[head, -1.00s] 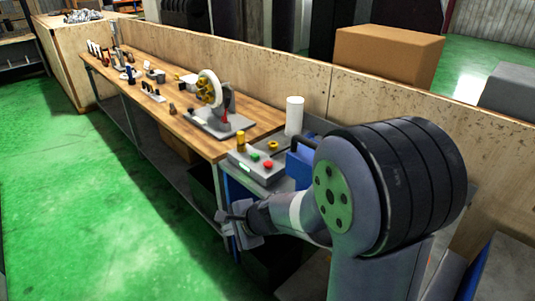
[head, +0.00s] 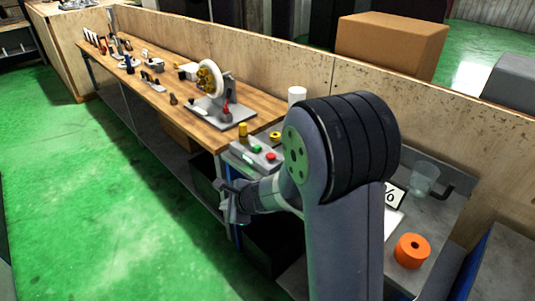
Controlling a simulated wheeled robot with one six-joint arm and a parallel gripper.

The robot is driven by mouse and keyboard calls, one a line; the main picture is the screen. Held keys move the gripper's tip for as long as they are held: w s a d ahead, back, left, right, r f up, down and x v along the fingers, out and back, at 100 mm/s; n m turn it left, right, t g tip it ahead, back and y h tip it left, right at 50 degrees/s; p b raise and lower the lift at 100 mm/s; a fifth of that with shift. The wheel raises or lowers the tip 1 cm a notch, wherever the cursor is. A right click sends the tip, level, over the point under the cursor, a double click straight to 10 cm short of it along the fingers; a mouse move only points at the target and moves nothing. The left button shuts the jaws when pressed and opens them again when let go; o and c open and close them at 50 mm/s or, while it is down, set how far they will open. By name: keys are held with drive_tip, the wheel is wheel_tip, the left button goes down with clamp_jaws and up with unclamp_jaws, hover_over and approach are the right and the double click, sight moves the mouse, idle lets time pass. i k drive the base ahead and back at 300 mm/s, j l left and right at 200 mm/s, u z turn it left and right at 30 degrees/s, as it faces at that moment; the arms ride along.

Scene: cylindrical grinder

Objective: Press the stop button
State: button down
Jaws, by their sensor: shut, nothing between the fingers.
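A grey control box (head: 239,151) sits at the near end of the bench. On its top are a red button (head: 271,156), likely the stop button, and a green button (head: 256,149). My gripper (head: 228,208) is shut and empty. In the picture it is below and left of the box, in front of the bench end, apart from the buttons. My arm covers the area right of the red button. Any label on the buttons is too small to read.
A grinder with a white wheel (head: 212,76) and a yellow centre stands on the wooden bench (head: 195,137) behind the box. A yellow knob (head: 275,136) and a white cylinder (head: 297,96) are near the box. An orange roll (head: 412,251) lies right. The green floor (head: 110,200) is clear.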

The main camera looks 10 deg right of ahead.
sight(270, 156)
drive_tip(key=i+j, duration=1.5)
drive_tip(key=z, duration=1.85)
